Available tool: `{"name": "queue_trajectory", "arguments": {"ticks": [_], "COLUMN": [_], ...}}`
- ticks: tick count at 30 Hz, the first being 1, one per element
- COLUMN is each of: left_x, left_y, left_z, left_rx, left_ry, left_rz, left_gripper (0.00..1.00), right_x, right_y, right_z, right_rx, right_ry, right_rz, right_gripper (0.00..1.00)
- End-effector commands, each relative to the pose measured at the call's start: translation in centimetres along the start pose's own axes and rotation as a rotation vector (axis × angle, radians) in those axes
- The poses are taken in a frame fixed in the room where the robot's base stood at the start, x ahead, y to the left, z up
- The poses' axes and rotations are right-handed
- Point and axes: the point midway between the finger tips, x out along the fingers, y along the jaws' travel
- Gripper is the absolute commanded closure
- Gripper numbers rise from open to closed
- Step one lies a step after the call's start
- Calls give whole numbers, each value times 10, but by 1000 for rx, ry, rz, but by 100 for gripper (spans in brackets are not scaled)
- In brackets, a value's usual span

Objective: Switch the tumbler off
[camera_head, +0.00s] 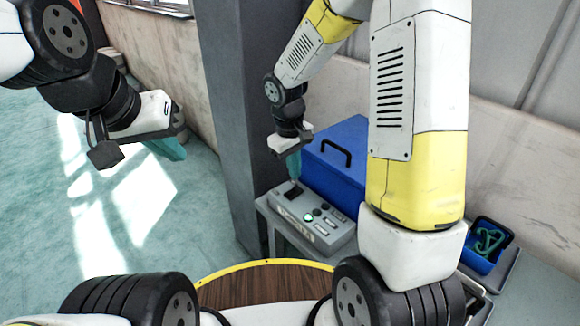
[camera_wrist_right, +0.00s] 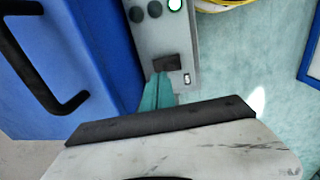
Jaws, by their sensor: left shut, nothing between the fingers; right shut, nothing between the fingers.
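The grey control box (camera_head: 325,236) stands on a table beside the blue case. A dark square switch, which looks like the tumbler (camera_head: 287,190), sits at its far left end; it also shows in the right wrist view (camera_wrist_right: 166,62). I cannot tell which way it is tipped. A round green lamp (camera_head: 308,217) glows on the box. My right gripper (camera_head: 294,177) is shut and empty, with teal fingertips pointing down close to the switch; whether they touch is unclear. In the wrist view the fingertips (camera_wrist_right: 160,76) end at its edge. My left gripper (camera_head: 177,152) is shut and empty, far from the box.
A blue case (camera_head: 340,150) with a black handle stands right behind the box. A grey pillar (camera_head: 240,130) rises just left of it. A blue bin (camera_head: 486,262) with a green hook is at right. The floor at left is free.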

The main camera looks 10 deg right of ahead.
Motion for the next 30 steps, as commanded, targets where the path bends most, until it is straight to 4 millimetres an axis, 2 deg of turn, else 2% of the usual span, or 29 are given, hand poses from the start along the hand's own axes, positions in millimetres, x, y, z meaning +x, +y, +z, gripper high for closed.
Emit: {"name": "queue_trajectory", "arguments": {"ticks": [3, 9, 30], "left_x": [0, 0, 0], "left_y": [0, 0, 0], "left_z": [0, 0, 0], "left_rx": [0, 0, 0], "left_ry": [0, 0, 0], "left_rz": [0, 0, 0], "left_gripper": [100, 100, 100], "right_x": [22, 42, 51], "right_y": [0, 0, 1], "right_z": [0, 0, 0], "right_rx": [-1, -1, 0], "right_ry": [-3, 0, 0], "right_rz": [-1, 0, -1], "right_gripper": [100, 100, 100]}}
